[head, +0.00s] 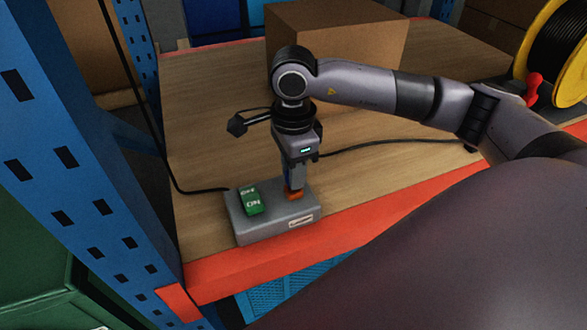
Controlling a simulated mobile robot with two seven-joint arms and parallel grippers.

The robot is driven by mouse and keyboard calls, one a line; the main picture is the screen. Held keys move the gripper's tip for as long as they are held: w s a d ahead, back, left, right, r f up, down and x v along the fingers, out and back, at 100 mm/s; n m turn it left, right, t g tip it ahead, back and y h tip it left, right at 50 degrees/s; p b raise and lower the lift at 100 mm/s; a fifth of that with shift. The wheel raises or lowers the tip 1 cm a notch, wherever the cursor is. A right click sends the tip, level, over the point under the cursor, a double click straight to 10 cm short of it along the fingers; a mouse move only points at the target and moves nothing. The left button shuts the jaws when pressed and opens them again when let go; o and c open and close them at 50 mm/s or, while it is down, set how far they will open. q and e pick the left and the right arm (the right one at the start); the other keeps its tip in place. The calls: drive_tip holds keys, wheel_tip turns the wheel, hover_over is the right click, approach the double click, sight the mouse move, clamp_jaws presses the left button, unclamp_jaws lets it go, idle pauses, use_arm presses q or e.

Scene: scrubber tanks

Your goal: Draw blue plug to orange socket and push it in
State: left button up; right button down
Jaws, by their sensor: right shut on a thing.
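My right gripper (296,176) points straight down over the right end of a grey socket box (262,225) on the wooden shelf. It is shut on the blue plug, which is mostly hidden between the fingers. The orange socket (294,194) shows on the box top directly under the fingertips. I cannot tell how deep the plug sits in it. A black cable (385,143) runs right from behind the gripper across the shelf. A green block with white lettering (250,201) sits on the left part of the box. My left gripper is not in view.
A cardboard box (335,48) stands behind my right arm. A yellow cable reel (557,55) is at the far right. A blue rack post (60,150) rises on the left. The shelf's orange front edge (230,277) is close to the box. Bare wood lies left of my wrist.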

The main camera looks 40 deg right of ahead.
drive_tip(key=shift+f, duration=0.2)
drive_tip(key=shift+f+b, duration=0.8)
drive_tip(key=shift+b, duration=0.15)
drive_tip(key=shift+c, duration=1.8)
unclamp_jaws()
drive_tip(key=shift+r, duration=0.15)
drive_tip(key=shift+r, duration=0.1)
wheel_tip(320, 180, up, 8)
drive_tip(key=p, duration=0.5)
drive_tip(key=shift+r+p, duration=0.2)
drive_tip(key=shift+p, duration=0.1)
drive_tip(key=shift+f, duration=0.1)
